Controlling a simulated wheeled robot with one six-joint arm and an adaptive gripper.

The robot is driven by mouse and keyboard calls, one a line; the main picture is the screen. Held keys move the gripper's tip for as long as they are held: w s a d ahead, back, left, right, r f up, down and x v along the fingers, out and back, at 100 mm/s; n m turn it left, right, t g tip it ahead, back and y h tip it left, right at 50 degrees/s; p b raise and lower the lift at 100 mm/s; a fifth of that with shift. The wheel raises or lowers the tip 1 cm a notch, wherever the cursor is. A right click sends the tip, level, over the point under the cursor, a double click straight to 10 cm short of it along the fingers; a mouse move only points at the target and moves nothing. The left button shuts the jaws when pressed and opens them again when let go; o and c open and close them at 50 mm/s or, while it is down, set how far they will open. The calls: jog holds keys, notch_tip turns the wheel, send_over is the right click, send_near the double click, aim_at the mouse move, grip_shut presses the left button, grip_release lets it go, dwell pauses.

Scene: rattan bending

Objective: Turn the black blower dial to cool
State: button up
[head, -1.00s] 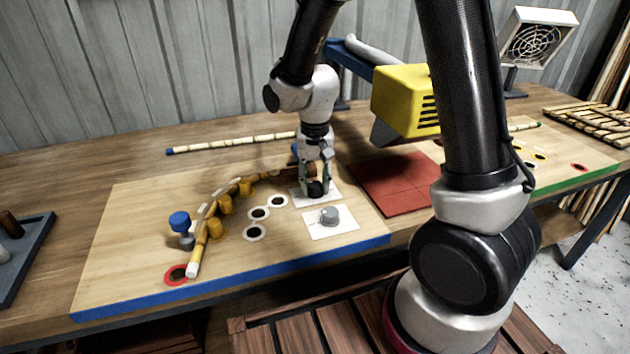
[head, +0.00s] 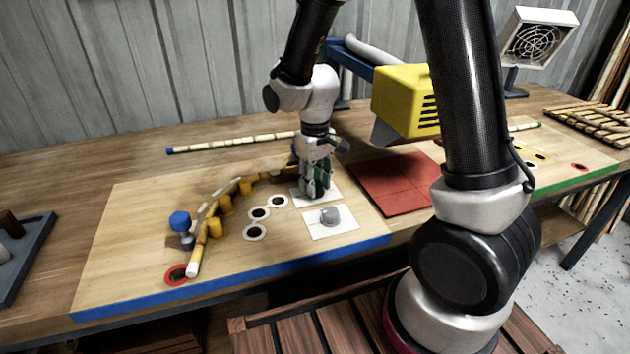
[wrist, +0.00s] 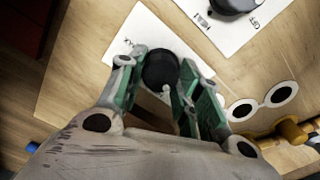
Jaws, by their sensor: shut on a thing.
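The black blower dial (wrist: 160,70) sits on a white label plate (wrist: 133,32), whose lettering is mostly hidden. My gripper (wrist: 157,75) points down over it, with its green-padded fingers on either side, shut on the dial. In the head view my gripper (head: 315,190) stands over the plate (head: 334,198) and hides most of the dial. The dial's pointer direction cannot be read clearly. The yellow blower (head: 405,100) stands behind to the right, its nozzle over a red mat.
A curved rattan pole (head: 200,250) runs along yellow pegs to the left, near several white rings (head: 255,232). The red mat (head: 395,185) lies right. A straight pole (head: 225,143) lies behind.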

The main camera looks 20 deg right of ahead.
jog(key=shift+n, duration=2.2)
jog(key=o, duration=1)
jog(key=shift+o, duration=0.2)
notch_tip(320, 180, up, 12)
